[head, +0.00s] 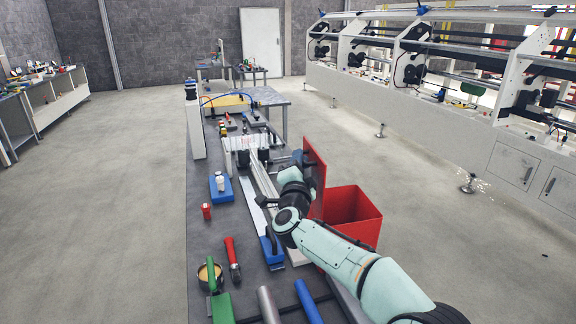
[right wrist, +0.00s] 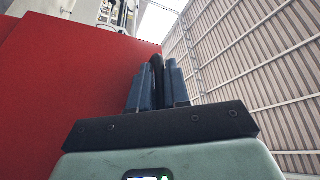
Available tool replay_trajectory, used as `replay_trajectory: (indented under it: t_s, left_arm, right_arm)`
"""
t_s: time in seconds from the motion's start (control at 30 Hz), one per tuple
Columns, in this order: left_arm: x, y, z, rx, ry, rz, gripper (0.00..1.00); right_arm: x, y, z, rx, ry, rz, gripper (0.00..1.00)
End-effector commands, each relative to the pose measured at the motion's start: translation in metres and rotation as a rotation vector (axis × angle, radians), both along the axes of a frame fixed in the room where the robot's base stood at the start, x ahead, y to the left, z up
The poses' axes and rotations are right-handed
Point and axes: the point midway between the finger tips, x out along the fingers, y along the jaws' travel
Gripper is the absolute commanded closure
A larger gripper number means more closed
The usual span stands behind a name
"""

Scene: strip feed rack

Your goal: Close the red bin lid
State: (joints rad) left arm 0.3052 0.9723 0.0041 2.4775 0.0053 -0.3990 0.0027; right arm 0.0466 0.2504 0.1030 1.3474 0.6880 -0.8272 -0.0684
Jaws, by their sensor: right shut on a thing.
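The red bin (head: 352,207) stands at the right side of the bench, its open top showing. Its red lid (head: 315,170) is raised, standing nearly upright on the left side of the bin. My right arm reaches up from the lower right in front of the bin. My right gripper (head: 300,158) is at the lid's left face. In the right wrist view the red lid (right wrist: 70,85) fills the left side, and the fingers (right wrist: 158,85) are shut on a narrow dark piece that looks like the lid's handle. My left gripper is not in view.
The long bench holds a blue box (head: 221,188), a red-handled tool (head: 232,258), a bowl (head: 209,275) and a green-handled tool (head: 217,300). A white machine (head: 470,130) stands at the right. The floor between bin and machine is clear.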

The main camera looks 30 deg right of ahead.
Motion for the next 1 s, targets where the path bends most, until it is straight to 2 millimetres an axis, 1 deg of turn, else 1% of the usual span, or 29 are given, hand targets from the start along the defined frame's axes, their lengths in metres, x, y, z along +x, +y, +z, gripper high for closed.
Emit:
replay_trajectory:
  t_s: [0.03, 0.13, 0.43, 0.67, 1.0]
  left_arm:
    - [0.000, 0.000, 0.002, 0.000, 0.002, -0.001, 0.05]
    - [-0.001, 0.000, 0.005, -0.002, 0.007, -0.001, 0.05]
    - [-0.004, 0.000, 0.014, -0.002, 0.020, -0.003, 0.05]
    - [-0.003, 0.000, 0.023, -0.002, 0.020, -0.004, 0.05]
    - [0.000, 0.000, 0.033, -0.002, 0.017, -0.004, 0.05]
  right_arm:
    - [-0.004, -0.009, 0.004, 0.043, -0.017, -0.005, 1.00]
    - [-0.009, -0.024, 0.007, 0.133, -0.048, -0.005, 1.00]
    - [-0.024, -0.067, 0.006, 0.401, -0.141, -0.004, 1.00]
    - [-0.035, -0.099, -0.004, 0.609, -0.214, -0.005, 1.00]
    - [-0.049, -0.141, -0.032, 0.908, -0.316, -0.005, 1.00]
